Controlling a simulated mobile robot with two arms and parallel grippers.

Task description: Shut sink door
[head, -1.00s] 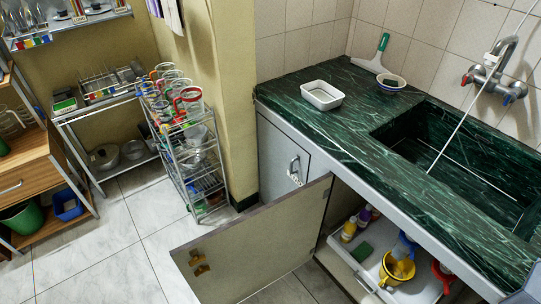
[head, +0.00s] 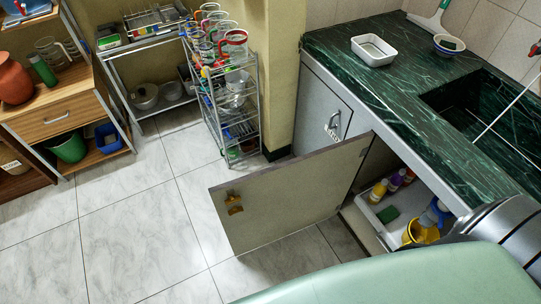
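The sink door (head: 285,198) stands wide open under the green marble counter (head: 395,105). It swings out over the floor to the left, its inner face with brass-coloured hardware toward me. Its right edge meets the cabinet beside the opening. Inside the open sink cabinet, a white tray (head: 377,222) holds bottles, a green sponge and a yellow container (head: 418,232). A closed grey door with a handle is left of the opening. Neither gripper is in view; a dark and silver arm link of mine covers the lower right, hiding part of the cabinet.
A wire rack (head: 232,110) with jugs stands left of the counter by the wall pillar. A wooden shelf unit (head: 55,118) stands at the far left. The tiled floor (head: 125,225) between them and the door is clear. A pale green surface fills the bottom right.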

